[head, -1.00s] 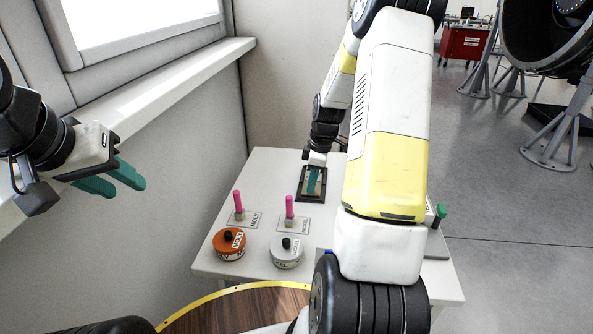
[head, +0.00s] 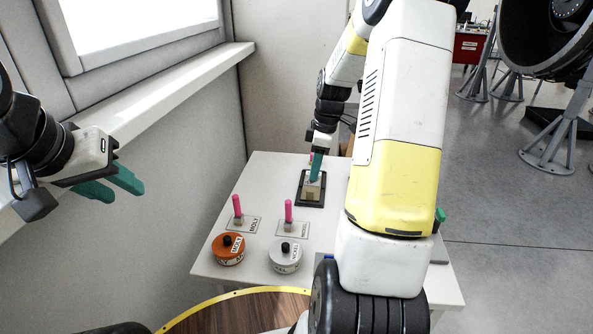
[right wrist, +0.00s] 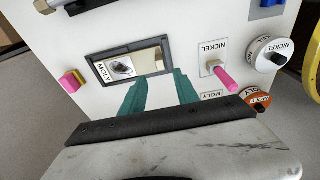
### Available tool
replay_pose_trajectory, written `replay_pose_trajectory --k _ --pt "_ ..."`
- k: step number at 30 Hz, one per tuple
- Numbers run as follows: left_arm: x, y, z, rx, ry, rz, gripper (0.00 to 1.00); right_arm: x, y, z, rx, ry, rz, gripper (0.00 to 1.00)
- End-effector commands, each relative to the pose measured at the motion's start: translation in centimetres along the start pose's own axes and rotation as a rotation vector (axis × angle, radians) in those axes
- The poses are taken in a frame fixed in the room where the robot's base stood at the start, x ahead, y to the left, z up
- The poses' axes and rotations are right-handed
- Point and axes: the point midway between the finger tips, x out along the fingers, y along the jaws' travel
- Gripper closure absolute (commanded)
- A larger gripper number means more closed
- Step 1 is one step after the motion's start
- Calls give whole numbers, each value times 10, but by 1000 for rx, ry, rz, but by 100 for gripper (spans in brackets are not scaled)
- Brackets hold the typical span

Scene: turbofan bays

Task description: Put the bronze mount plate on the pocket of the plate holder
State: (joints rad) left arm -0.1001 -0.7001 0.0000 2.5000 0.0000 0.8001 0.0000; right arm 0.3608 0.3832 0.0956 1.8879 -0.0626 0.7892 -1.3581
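The plate holder (head: 300,200) is a dark rectangular frame on the white table; it also shows in the right wrist view (right wrist: 88,68). A tan, bronze-like plate (right wrist: 148,60) appears to lie inside the frame, beside a MOLY label and a shiny patch. Whether it is fully seated I cannot tell. My right gripper (head: 317,166) is above the holder. In the right wrist view its teal fingers (right wrist: 162,86) are apart with nothing between them, near the frame's edge. My left gripper (head: 118,185) is open and empty, off the table to the left.
Pink-handled pieces (head: 238,210) (head: 288,212) stand by labelled cards. An orange canister (head: 228,250) and a silver canister (head: 285,257) stand in front. A wooden round top (head: 240,315) is at the near edge. My right arm hides the table's right part.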

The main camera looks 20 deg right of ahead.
Motion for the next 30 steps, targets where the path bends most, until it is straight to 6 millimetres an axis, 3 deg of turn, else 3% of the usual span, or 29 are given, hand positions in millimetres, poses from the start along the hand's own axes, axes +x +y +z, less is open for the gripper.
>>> replay_pose_trajectory --k 3,10,14,17,24,30 --pt "0 0 0 0 0 0 64 -23 0 0 1 0 3 63" --pt "0 0 0 0 0 0 64 -46 -2 -1 5 1 2 63" --pt "0 0 0 0 0 0 64 -66 -14 -10 56 4 31 63" --pt "0 0 0 0 0 0 64 -92 -36 -24 147 17 74 63" --pt "0 0 0 0 0 0 64 -151 -113 -50 440 107 184 63" --pt "0 0 0 0 0 0 64 -178 -180 -57 689 236 231 63"
